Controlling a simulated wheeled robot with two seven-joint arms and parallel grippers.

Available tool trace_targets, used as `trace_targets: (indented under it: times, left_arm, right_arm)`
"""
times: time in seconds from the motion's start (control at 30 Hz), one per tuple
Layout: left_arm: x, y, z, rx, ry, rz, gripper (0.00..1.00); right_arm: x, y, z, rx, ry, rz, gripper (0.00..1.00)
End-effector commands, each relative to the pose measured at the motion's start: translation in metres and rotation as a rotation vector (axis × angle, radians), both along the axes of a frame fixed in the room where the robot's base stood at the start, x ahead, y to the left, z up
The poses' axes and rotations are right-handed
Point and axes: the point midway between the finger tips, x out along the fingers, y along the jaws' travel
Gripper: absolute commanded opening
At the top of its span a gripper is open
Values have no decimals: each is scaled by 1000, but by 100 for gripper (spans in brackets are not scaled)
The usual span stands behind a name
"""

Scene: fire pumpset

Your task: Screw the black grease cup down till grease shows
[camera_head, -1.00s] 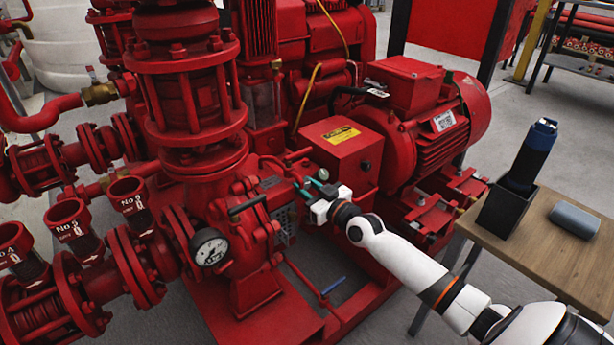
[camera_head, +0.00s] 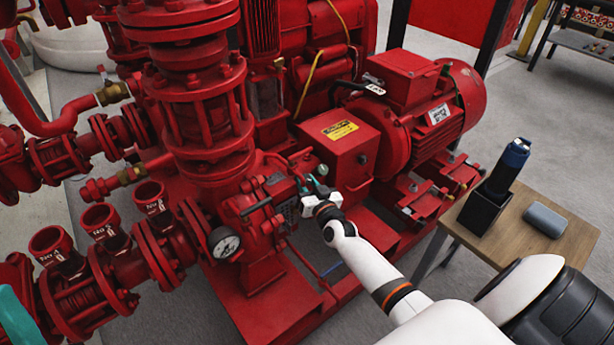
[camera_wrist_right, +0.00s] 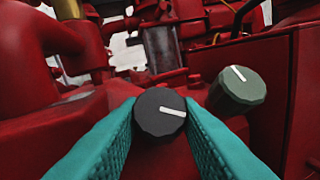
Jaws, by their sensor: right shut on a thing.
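In the right wrist view, the black grease cup (camera_wrist_right: 159,115) is a faceted round cap with a white line on top, pointing right and slightly down. My right gripper (camera_head: 307,190) is shut on it, with a teal finger on each side. A dark green cap (camera_wrist_right: 237,90) sits just right of it, its white line pointing up and left; it also shows in the head view (camera_head: 322,170). No grease is visible, and the cup's underside is hidden. One teal finger of my left gripper (camera_head: 15,318) shows at the head view's lower left corner.
The red pump (camera_head: 205,150) with a pressure gauge (camera_head: 224,243) surrounds the cups on the left. A red box (camera_head: 340,150) and motor (camera_head: 435,115) stand right behind. A wooden table (camera_head: 565,205) at right holds a black holder (camera_head: 482,215) and a grey object (camera_head: 544,220).

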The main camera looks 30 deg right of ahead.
Motion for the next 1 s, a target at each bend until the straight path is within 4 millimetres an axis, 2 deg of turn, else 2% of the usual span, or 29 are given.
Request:
trace_targets:
  times: [0.1, 0.2, 0.4, 0.63, 1.0]
  left_arm:
    - [25, -4, -10, 54, 177, 9, 39]
    - [40, -6, -23, 92, 303, 16, 39]
    - [59, -8, -46, 145, 482, 26, 39]
    - [66, -8, -60, 172, 578, 31, 39]
    - [68, -8, -63, 177, 596, 31, 39]
  right_arm:
    - [0, 1, 3, 25, 3, -22, 7]
    - [0, 1, 2, 41, 4, -38, 7]
    - [0, 1, 1, 63, 7, -62, 7]
    - [0, 1, 0, 75, 7, -74, 7]
    - [0, 1, 0, 77, 7, -76, 7]
